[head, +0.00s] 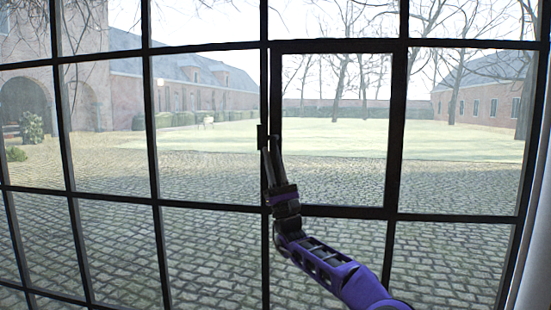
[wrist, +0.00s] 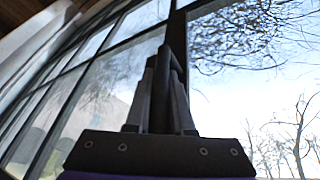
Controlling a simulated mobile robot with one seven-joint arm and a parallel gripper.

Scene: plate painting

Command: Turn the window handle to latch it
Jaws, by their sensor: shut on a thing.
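The dark window handle (head: 262,137) sits on the left upright of the small framed window sash (head: 389,130), at about mid-height of that sash. My gripper (head: 270,155) reaches up to it from below and is shut on it. In the wrist view the handle (wrist: 162,90) is a dark bar standing between the two fingers of my gripper (wrist: 164,80). The sash looks flush with the surrounding frame. The fingers hide part of the handle in the head view.
A large black-barred window (head: 154,120) fills the view around the sash. Beyond the glass are a cobbled yard, lawn, trees and brick buildings. A pale wall edge (head: 535,250) stands at the far right. No loose objects show near my gripper.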

